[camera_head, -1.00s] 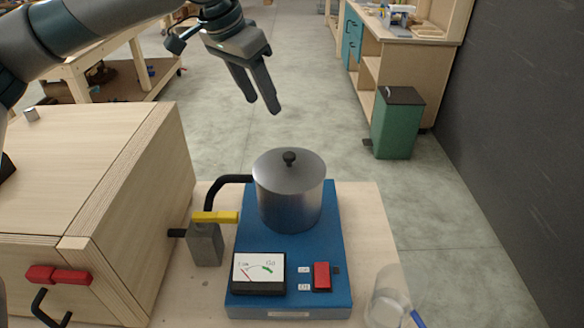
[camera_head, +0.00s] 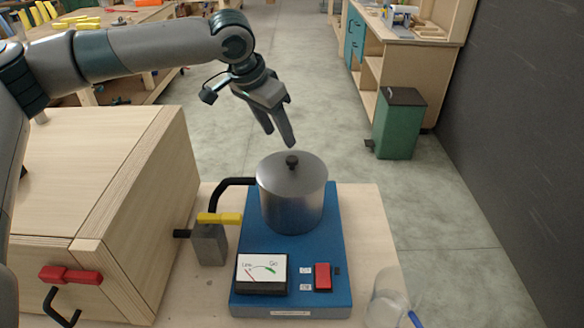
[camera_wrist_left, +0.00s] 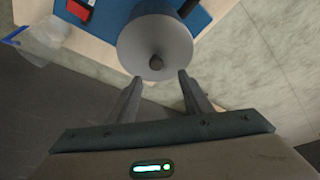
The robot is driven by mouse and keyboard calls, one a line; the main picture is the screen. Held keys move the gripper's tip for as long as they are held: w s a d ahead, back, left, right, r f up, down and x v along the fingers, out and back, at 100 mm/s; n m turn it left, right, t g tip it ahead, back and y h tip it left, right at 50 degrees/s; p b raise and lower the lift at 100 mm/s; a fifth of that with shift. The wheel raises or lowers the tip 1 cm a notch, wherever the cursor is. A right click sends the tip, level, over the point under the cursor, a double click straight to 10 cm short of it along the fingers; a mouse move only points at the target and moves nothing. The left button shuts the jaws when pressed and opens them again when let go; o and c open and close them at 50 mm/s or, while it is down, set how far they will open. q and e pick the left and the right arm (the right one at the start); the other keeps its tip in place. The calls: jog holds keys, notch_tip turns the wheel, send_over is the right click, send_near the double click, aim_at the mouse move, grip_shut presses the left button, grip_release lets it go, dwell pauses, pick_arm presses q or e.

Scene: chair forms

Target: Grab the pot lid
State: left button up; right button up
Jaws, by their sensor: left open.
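The pot lid (camera_head: 272,169) lies on the grey metal pot and has a dark round knob (camera_head: 292,161) at its centre. The pot (camera_head: 292,207) stands on a blue burner unit (camera_head: 257,235) with a gauge and a red switch. My left gripper (camera_head: 281,144) is open and empty, just above and behind the lid, with its fingers pointing down. In the left wrist view the lid (camera_wrist_left: 155,32) and knob (camera_wrist_left: 156,62) lie ahead of the fingertips (camera_wrist_left: 160,76), with the knob roughly centred between them. My right gripper is not in view.
A wooden box (camera_head: 110,190) with a red latch stands left of the burner. A grey valve (camera_head: 209,244) with a yellow handle sits beside the burner. A clear cup (camera_head: 386,298) stands at the front right. A green bin (camera_head: 399,125) stands on the floor behind.

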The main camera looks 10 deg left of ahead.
aim_at(292, 158)
pick_arm(q)
jog(key=shift+p+x, duration=0.3)
jog(key=shift+x, duration=1.4)
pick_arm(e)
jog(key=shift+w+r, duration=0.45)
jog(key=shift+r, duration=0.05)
pick_arm(q)
jog(key=shift+d+f+p, duration=0.25)
jog(key=shift+f+p, duration=0.1)
jog(key=shift+p, duration=0.05)
jog(key=x, duration=0.1)
jog(key=p+x, duration=0.1)
jog(key=x, duration=0.1)
jog(key=shift+s+d+f, duration=0.1)
jog(key=shift+s+d, duration=0.05)
jog(key=shift+d, duration=0.1)
jog(key=shift+w+f+p, duration=0.25)
jog(key=shift+f+p, duration=0.05)
jog(key=shift+f, duration=0.35)
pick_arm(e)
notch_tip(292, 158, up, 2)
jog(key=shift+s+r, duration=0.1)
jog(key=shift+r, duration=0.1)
pick_arm(q)
jog(key=shift+r, duration=0.1)
grip_shut()
